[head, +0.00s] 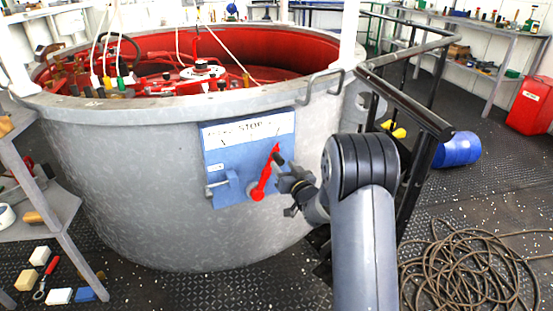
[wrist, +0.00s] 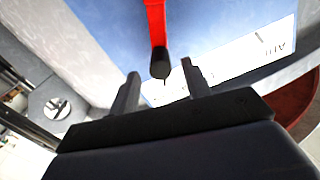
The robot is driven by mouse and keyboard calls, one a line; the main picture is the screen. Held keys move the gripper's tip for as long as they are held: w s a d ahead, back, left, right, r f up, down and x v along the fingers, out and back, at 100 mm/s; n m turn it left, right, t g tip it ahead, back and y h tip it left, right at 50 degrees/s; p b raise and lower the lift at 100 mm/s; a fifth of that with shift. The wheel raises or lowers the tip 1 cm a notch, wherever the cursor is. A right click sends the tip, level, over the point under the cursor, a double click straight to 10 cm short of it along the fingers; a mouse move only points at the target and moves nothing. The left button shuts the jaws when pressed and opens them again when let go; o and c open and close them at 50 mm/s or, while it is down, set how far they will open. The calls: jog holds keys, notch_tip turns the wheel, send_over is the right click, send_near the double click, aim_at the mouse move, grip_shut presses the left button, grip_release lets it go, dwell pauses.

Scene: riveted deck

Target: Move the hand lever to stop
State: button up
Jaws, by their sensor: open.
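The red hand lever (head: 263,176) is on a blue panel (head: 228,172) fixed to the grey round tank. Its pivot is low on the panel, and it points up and a little right. A white label strip (head: 250,130) above it reads "STOP" near the middle; the other words are too small to read. My gripper (head: 284,174) is just right of the lever. In the wrist view the lever's red arm (wrist: 155,22) ends in a black knob (wrist: 160,63), just beyond and between the two fingertips (wrist: 162,78). My gripper is open, and no grip on the knob shows.
The grey tank (head: 120,150) with a red interior fills the left and middle. A dark railing (head: 405,100) stands right of my arm. A coiled hose (head: 470,265) and a blue drum (head: 458,149) lie on the floor at right. Shelves (head: 40,200) stand at left.

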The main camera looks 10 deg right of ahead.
aim_at(277, 157)
jog(key=shift+b+x, duration=0.5)
jog(key=shift+x, duration=2.7)
grip_shut()
